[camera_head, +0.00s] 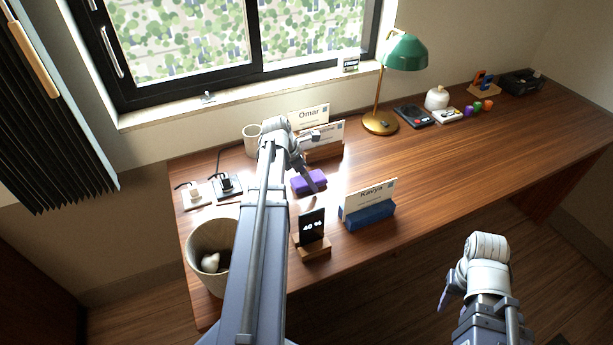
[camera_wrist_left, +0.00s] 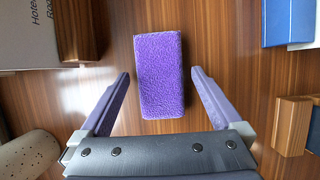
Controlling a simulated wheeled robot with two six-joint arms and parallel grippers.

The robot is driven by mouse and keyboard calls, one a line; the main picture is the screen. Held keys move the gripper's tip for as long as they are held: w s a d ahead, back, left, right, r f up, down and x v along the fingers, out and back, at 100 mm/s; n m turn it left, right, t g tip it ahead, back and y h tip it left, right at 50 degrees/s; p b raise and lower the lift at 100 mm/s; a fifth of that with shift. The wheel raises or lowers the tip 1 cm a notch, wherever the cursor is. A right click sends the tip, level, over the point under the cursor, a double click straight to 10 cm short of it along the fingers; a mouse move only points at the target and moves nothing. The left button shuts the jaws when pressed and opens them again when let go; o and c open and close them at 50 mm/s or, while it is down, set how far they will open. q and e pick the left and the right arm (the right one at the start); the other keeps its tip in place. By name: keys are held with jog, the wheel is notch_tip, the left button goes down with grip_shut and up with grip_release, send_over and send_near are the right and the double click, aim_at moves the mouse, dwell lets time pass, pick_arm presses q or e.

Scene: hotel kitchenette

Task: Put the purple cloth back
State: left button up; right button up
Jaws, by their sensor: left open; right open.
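The purple cloth (camera_head: 308,182) is a folded, fuzzy rectangular block lying on the wooden desk, in front of the name cards. In the left wrist view the cloth (camera_wrist_left: 159,60) lies centred ahead, with its long side running away from me. My left gripper (camera_head: 313,162) is open above the desk at the cloth. Its two purple fingers stand apart on either side of the cloth's near end in the wrist view, with gaps on both sides, so nothing is held. My right gripper (camera_head: 446,290) is off the desk's front edge at lower right, open and empty.
A "Kavya" card in a blue holder (camera_head: 370,216) and a small display on a wooden stand (camera_head: 314,252) stand in front. The "Omar" card (camera_head: 309,117) is behind. A bin (camera_head: 198,240), chargers (camera_head: 227,186) and a green lamp (camera_head: 403,52) surround. The desk's right middle is clear.

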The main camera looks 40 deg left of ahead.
pick_arm(q)
jog(key=p+v, duration=1.1)
jog(key=v, duration=0.1)
jog(key=shift+r, duration=0.15)
dwell(0.3)
